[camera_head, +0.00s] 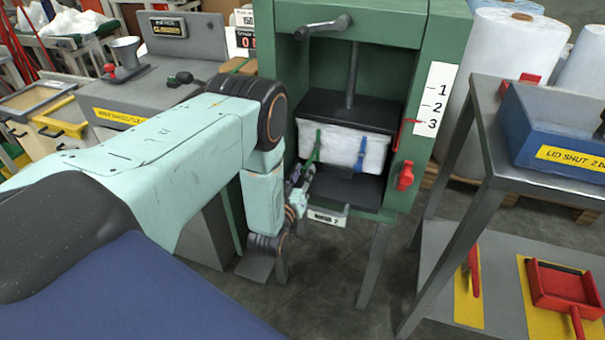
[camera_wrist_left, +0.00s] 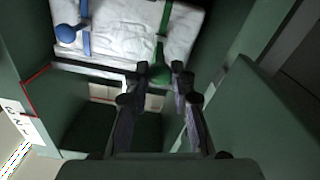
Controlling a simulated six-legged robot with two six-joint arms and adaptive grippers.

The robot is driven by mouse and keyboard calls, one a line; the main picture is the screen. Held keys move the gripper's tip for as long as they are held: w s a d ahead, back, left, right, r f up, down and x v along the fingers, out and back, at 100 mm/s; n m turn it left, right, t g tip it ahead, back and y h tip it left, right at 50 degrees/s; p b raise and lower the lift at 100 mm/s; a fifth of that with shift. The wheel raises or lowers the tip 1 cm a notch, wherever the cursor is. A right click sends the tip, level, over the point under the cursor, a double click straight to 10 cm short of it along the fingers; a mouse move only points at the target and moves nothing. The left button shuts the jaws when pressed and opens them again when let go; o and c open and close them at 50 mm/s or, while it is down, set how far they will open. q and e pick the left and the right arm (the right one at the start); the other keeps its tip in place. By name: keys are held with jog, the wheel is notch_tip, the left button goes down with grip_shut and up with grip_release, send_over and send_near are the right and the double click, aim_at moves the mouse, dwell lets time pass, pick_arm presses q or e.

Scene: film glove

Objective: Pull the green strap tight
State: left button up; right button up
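The green strap (camera_head: 317,145) runs down the front left of a white wrapped bale (camera_head: 343,146) inside the green press. In the left wrist view the strap (camera_wrist_left: 164,30) ends in a green ball (camera_wrist_left: 160,75). My left gripper (camera_wrist_left: 161,72) has one finger on each side of this ball. I cannot tell whether the fingers press on it or only surround it. In the head view my left gripper (camera_head: 302,178) is low at the bale's left front. A blue strap (camera_head: 361,152) hangs to the right, with a blue ball (camera_wrist_left: 66,33). My right gripper is not in view.
The press's green frame (camera_head: 415,110) stands close around the bale, with a red handle (camera_head: 404,176) on its right post. A scale label (camera_head: 433,98) is above it. A grey table with a blue bin (camera_head: 560,125) stands at right. Open floor lies in front.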

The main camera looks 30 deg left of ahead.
pick_arm(q)
jog(key=o, duration=0.5)
jog(key=shift+w, duration=0.1)
jog(key=shift+c, duration=0.2)
jog(key=v, duration=1.2)
jog(key=shift+f, duration=0.1)
